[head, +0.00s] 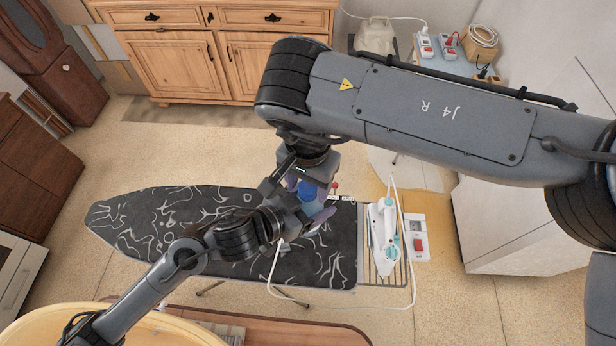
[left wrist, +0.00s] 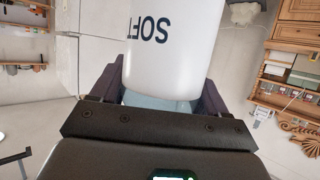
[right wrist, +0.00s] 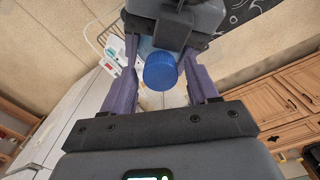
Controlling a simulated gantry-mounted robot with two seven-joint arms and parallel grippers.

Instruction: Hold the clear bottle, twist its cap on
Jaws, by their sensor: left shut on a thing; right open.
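The bottle (left wrist: 175,50) fills the upper middle of the left wrist view, with a white surface lettered "SOFT" and a pale bluish, see-through part below. My left gripper (left wrist: 160,98) is shut on it, one finger on each side. The blue ribbed cap (right wrist: 161,71) is at the bottle's end in the right wrist view; I cannot tell how tightly it sits. My right gripper (right wrist: 162,90) is open, its fingers on either side of the cap with gaps showing. In the head view the cap (head: 308,190) shows between both grippers, above the ironing board.
A black patterned ironing board (head: 150,225) lies below my grippers. A white iron (head: 385,235) with a cord rests on its wire rack at the right end. A wooden dresser (head: 175,65) stands at the back. A blue-topped surface with power strips (head: 440,45) is at the back right.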

